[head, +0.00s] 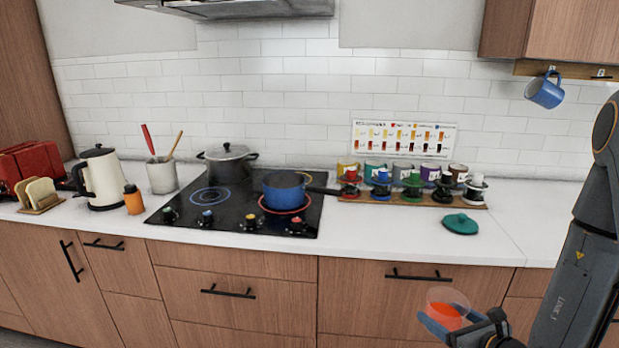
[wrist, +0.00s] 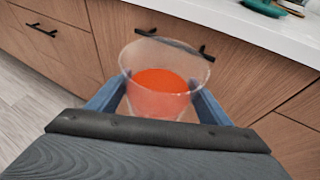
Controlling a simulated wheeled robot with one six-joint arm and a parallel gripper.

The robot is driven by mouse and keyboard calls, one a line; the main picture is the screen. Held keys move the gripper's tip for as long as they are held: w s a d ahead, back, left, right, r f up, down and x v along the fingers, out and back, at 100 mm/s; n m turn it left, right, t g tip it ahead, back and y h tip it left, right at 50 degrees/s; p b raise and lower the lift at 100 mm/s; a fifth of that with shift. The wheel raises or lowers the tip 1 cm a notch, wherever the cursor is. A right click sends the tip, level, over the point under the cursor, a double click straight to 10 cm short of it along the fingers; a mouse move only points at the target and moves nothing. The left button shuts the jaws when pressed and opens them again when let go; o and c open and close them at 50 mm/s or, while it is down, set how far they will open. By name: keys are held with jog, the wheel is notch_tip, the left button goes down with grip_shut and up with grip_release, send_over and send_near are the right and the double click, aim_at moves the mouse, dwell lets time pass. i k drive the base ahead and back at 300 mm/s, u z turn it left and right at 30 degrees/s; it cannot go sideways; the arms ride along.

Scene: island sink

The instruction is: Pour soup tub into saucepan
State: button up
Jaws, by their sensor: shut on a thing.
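The soup tub (head: 447,308) is a clear container part filled with orange-red soup. It is upright at the lower right of the head view, in front of the drawers and below counter height. It also shows in the middle of the wrist view (wrist: 165,85). My gripper (head: 440,322) is shut on the tub, with a blue finger on each side of it. The blue saucepan (head: 284,190) stands on the right part of the black hob, its dark handle pointing right. It is well to the left of my gripper and apart from it. The saucepan's inside is mostly hidden.
A lidded grey pot (head: 227,165) stands behind on the hob (head: 190,215). A rack of coloured jars (head: 411,190) is right of the saucepan handle. A green lid-like object (head: 460,224) lies on the counter. A cream kettle (head: 100,178) stands left.

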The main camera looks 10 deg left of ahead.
aim_at(281, 191)
jog(key=z, duration=2.65)
jog(key=k, duration=1.45)
jog(key=u, duration=2.85)
